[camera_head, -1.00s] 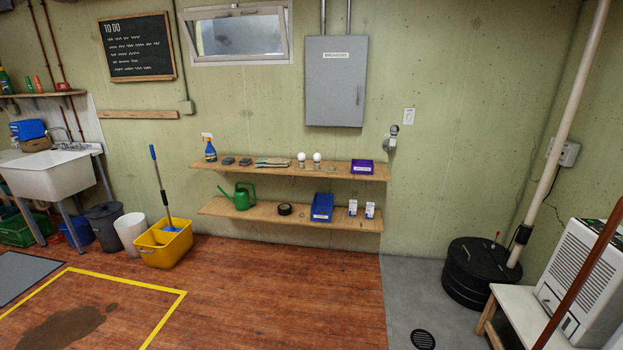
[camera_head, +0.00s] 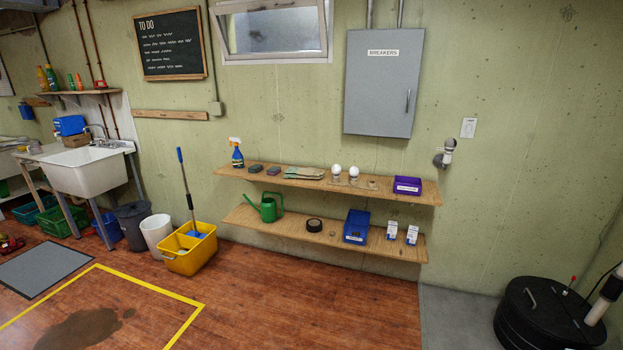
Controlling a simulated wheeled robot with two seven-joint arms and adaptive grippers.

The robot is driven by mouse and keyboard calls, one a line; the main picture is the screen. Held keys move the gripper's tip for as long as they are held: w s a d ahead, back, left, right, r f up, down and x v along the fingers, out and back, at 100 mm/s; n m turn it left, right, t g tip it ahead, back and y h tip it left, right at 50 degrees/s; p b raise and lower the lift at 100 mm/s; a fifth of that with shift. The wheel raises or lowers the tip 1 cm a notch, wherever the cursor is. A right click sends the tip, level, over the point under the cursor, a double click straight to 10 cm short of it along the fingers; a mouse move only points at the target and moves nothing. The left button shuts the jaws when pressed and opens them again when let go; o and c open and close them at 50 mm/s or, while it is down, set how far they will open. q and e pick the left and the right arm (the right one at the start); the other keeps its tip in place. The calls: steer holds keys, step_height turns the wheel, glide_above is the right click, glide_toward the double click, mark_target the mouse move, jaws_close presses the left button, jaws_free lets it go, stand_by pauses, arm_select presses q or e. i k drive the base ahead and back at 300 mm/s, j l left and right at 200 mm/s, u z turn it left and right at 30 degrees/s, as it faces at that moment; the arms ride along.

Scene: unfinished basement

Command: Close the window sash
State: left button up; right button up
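The window sash (camera_head: 273,27) is at the top of the head view, set in a pale frame high on the green concrete wall. The top of the window is cut off by the picture edge. The sash's lower rail looks tilted out from the frame, though its exact angle is hard to tell. Neither of my grippers shows in the view.
Below the window, two wooden shelves (camera_head: 318,239) hold small items. A grey breaker box (camera_head: 384,95) hangs to the right. A yellow mop bucket (camera_head: 172,262) stands on the floor at left. A black sump lid (camera_head: 540,318) sits at lower right. The middle floor is clear.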

mark_target(214, 10)
steer(key=i+u, duration=0.45)
steer(key=i, duration=0.4)
steer(key=i+u, duration=0.1)
steer(key=i, duration=0.45)
